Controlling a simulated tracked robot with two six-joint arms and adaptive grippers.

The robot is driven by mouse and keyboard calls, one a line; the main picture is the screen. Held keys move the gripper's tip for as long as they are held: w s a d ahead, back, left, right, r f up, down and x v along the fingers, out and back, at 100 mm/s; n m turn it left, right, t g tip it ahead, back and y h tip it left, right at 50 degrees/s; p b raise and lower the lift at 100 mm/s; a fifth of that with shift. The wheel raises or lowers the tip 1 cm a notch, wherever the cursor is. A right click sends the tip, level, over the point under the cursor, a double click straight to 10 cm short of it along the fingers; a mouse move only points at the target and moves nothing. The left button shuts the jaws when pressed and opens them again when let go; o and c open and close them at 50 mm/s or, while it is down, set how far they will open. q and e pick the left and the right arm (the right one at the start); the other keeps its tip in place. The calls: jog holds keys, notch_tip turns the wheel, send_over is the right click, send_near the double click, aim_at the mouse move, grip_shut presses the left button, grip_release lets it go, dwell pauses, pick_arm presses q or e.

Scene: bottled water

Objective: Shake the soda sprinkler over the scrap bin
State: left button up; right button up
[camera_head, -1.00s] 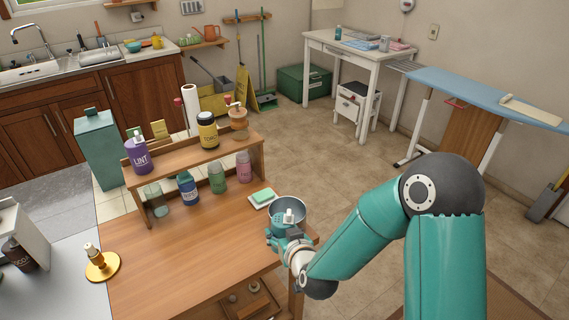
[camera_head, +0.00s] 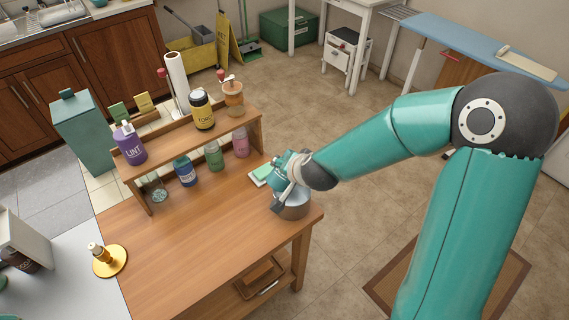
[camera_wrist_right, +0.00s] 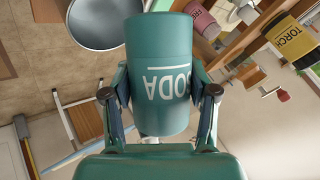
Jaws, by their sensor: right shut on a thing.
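The soda sprinkler (camera_wrist_right: 158,75) is a teal cylinder with white "SODA" lettering, which reads upside down in the right wrist view. My right gripper (camera_wrist_right: 163,95) is shut around its sides. In the head view my right gripper (camera_head: 286,184) is over the scrap bin, a grey metal round pail (camera_head: 294,210) at the right edge of the wooden table. The arm and gripper hide most of the sprinkler there. The bin's rim and inside (camera_wrist_right: 97,22) show at the top left of the wrist view, beside the sprinkler. My left gripper is not in view.
A wooden shelf (camera_head: 187,150) holds a purple bottle (camera_head: 130,145), a yellow-black torch bottle (camera_head: 202,111) and an orange jar (camera_head: 233,98), with several bottles below. A green sponge (camera_head: 262,172) lies close to the bin. The table's front surface (camera_head: 190,245) is clear.

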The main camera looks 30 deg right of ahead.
aim_at(284, 179)
jog(key=f+m+y+b, duration=0.1)
jog(key=y+b, duration=0.2)
jog(key=b, duration=0.1)
jog(key=f+m+y+b, duration=0.1)
jog(key=f+y+b, duration=0.1)
jog(key=y+b, duration=0.1)
jog(key=a+f+m+y+b, duration=0.1)
jog(key=m+y+b, duration=0.1)
jog(key=b, duration=0.3)
jog(key=shift+a+f+y, duration=0.1)
jog(key=shift+f+y, duration=0.1)
jog(key=shift+y, duration=0.2)
jog(key=shift+r+m+y+b, duration=0.15)
jog(key=shift+m+y+b, duration=0.35)
jog(key=shift+y+b, duration=0.25)
jog(key=shift+r+m+t+y+b, duration=0.3)
jog(key=shift+m+y, duration=0.2)
jog(key=shift+y, duration=0.35)
jog(key=shift+r, duration=0.1)
